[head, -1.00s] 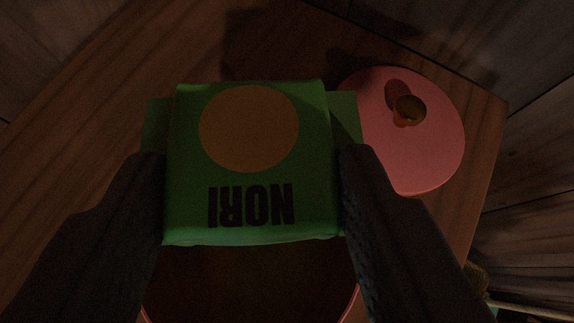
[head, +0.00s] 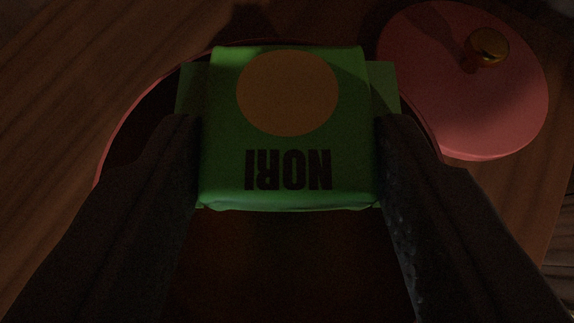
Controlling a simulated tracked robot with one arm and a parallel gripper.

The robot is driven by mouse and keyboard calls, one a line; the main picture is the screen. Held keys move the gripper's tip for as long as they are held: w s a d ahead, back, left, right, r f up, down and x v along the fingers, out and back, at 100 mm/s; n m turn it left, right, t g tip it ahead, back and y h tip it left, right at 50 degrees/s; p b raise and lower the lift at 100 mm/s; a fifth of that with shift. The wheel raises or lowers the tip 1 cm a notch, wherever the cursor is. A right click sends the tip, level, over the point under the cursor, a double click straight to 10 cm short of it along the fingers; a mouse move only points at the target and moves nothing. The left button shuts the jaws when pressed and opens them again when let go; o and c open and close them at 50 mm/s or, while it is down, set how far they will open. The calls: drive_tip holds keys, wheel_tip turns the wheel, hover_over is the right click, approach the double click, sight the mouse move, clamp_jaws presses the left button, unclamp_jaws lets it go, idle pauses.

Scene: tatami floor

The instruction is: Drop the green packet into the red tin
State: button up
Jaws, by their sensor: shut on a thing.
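The green packet (head: 288,165) has an orange disc and the word NORI, upside down in the head view. My gripper (head: 290,135) is shut on it, one dark finger on each side. The red tin (head: 118,142) is open and lies behind and below the packet; its rim shows to the left, above and to the right. The packet appears over the tin's opening. How high it is above the rim I cannot tell. The tin's dark inside shows below the packet, and my fingers hide much of the near rim.
A round red lid (head: 430,75) with a brass knob (head: 487,47) lies on the wooden table (head: 60,110) at the upper right, beside the tin. The table's right edge shows at the lower right. The light is dim.

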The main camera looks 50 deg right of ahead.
drive_tip(key=o, duration=1.3)
drive_tip(key=shift+r, duration=0.1)
drive_tip(key=p+v, duration=0.4)
drive_tip(key=v, duration=0.9)
drive_tip(key=shift+s+a+r, duration=0.15)
drive_tip(key=shift+s+a, duration=0.05)
drive_tip(key=w+a+r+n+t+y, duration=0.4)
drive_tip(key=a+r, duration=0.4)
drive_tip(key=r, duration=0.5)
drive_tip(key=w+a+r+n+t+y, duration=0.15)
drive_tip(key=w+a+r+t, duration=0.45)
drive_tip(key=r, duration=0.7)
drive_tip(key=s+a+r+n+y, duration=0.35)
drive_tip(key=s+a+r, duration=0.25)
drive_tip(key=a+r, duration=0.5)
drive_tip(key=shift+n+g, duration=0.7)
drive_tip(key=s+r, duration=0.3)
drive_tip(key=s+a+r, duration=0.1)
drive_tip(key=s+r, duration=0.2)
drive_tip(key=s+a+r, duration=0.1)
drive_tip(key=s+r, duration=0.2)
drive_tip(key=shift+s+r, duration=0.35)
drive_tip(key=shift+s, duration=0.05)
